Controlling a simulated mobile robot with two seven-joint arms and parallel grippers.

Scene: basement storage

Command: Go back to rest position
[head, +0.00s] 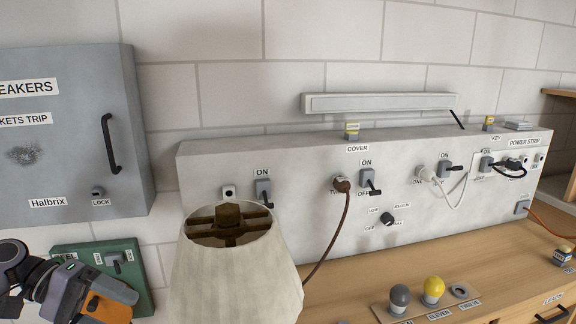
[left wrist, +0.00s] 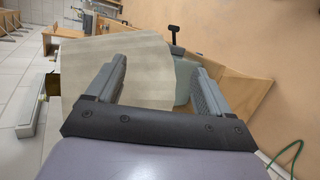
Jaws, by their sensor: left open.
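In the left wrist view my left gripper (left wrist: 157,66) is open, with its two fingers spread apart and nothing clearly held between them. A pale lampshade (left wrist: 95,65) shows beyond the fingers, partly behind the left one. In the head view part of my left arm (head: 75,290) comes in at the lower left, and its fingertips cannot be made out. The same lampshade (head: 235,275) stands large at the bottom centre, to the right of that arm. My right gripper is not in view.
A grey wall cabinet (head: 75,150) and a green box (head: 68,250) are at the left. A white switch panel (head: 235,165) with plugs and cords runs along the wall. A wooden bench (head: 450,265) holds a grey bulb (head: 400,297) and a yellow bulb (head: 433,288).

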